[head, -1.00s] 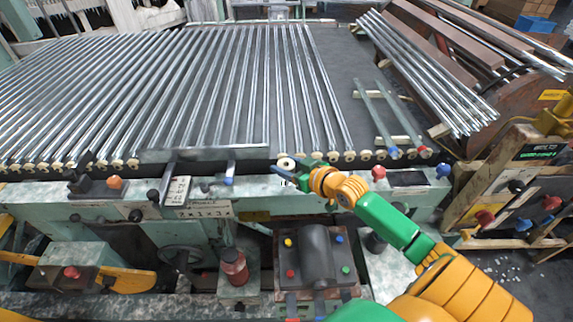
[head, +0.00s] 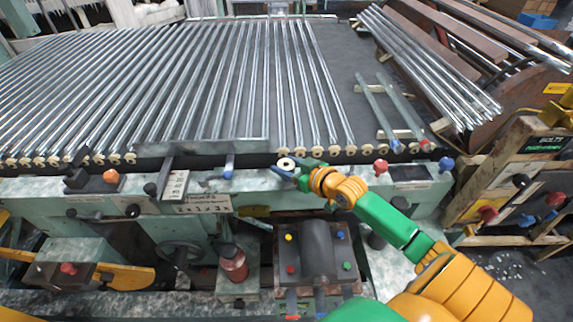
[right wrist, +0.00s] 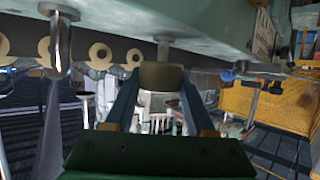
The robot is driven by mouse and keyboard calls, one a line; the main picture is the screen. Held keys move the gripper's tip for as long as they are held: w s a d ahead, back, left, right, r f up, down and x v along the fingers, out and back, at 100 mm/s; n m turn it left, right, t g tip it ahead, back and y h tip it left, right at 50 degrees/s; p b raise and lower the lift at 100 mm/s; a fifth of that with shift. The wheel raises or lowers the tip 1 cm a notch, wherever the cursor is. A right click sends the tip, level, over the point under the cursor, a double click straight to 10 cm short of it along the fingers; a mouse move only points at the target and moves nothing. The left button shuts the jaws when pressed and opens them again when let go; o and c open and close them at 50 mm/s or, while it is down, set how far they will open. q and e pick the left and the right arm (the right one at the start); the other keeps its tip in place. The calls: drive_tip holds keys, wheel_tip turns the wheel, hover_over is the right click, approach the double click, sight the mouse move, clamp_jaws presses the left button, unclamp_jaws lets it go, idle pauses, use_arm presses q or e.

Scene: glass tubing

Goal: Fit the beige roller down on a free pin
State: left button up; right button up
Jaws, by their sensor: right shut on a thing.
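The beige roller (head: 286,163) is held at the tip of my right gripper (head: 291,170), by the front edge of the roller bed. Its pale ring and dark centre hole show from above. In the right wrist view the roller (right wrist: 162,76) sits between the two fingers of the gripper (right wrist: 160,84), which are shut on it. A short metal pin (right wrist: 163,47) shows right by the roller there; whether they touch I cannot tell. My left gripper is not in view.
Several beige rollers (head: 317,152) sit in a row along the bed's front edge, to both sides. They also show in the right wrist view (right wrist: 100,55).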

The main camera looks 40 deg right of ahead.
drive_tip(key=shift+s+f+b, duration=0.15)
drive_tip(key=shift+f+b, duration=0.45)
drive_tip(key=shift+f, duration=0.25)
drive_tip(key=o, duration=1.2)
drive_tip(key=shift+a+r, duration=0.1)
drive_tip(key=shift+o, duration=1.1)
drive_tip(key=shift+a+r, duration=0.1)
drive_tip(key=shift+a, duration=0.15)
drive_tip(key=shift+d, duration=0.15)
drive_tip(key=v, duration=0.7)
drive_tip(key=shift+p, duration=0.45)
